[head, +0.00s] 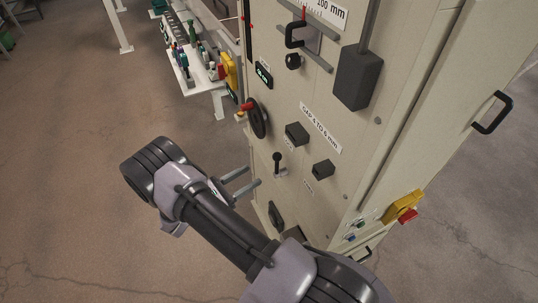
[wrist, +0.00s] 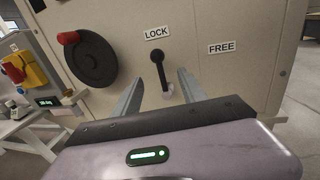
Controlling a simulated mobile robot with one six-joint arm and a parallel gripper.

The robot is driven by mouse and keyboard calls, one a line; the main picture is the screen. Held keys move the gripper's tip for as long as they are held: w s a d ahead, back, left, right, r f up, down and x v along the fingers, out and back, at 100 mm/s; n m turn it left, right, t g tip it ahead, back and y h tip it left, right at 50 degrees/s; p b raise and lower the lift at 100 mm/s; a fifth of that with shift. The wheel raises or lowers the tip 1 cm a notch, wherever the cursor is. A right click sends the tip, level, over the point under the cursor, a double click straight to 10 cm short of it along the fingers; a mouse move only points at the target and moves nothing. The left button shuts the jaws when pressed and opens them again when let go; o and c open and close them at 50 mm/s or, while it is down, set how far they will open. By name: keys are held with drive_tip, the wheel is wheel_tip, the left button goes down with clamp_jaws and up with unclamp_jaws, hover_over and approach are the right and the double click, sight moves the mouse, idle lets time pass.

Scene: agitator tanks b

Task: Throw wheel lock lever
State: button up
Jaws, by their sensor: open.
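The wheel lock lever is a small black lever (head: 277,160) with a round knob, on the beige panel of the cabinet. In the wrist view the lever (wrist: 159,66) tilts slightly left, its knob under the LOCK label (wrist: 157,33); the FREE label (wrist: 221,48) is to the right. My gripper (head: 252,177) is open and faces the panel. In the wrist view the fingers of my gripper (wrist: 160,84) stand on either side of the lever, with gaps between. Whether the lever is fully between the fingertips in depth, I cannot tell.
A black handwheel with a red knob (wrist: 90,60) is left of the lever. Dark blocks (head: 297,133) stick out of the panel to the right. A yellow and red switch (head: 404,207) is on the cabinet's side. A white bench (head: 205,82) stands behind. Open floor lies left.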

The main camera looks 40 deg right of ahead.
sight(277, 159)
drive_tip(key=d+b, duration=0.1)
drive_tip(key=d, duration=1.1)
drive_tip(key=shift+s+d+b, duration=0.1)
drive_tip(key=shift+d+b, duration=0.05)
drive_tip(key=shift+b, duration=0.15)
clamp_jaws()
idle(0.6)
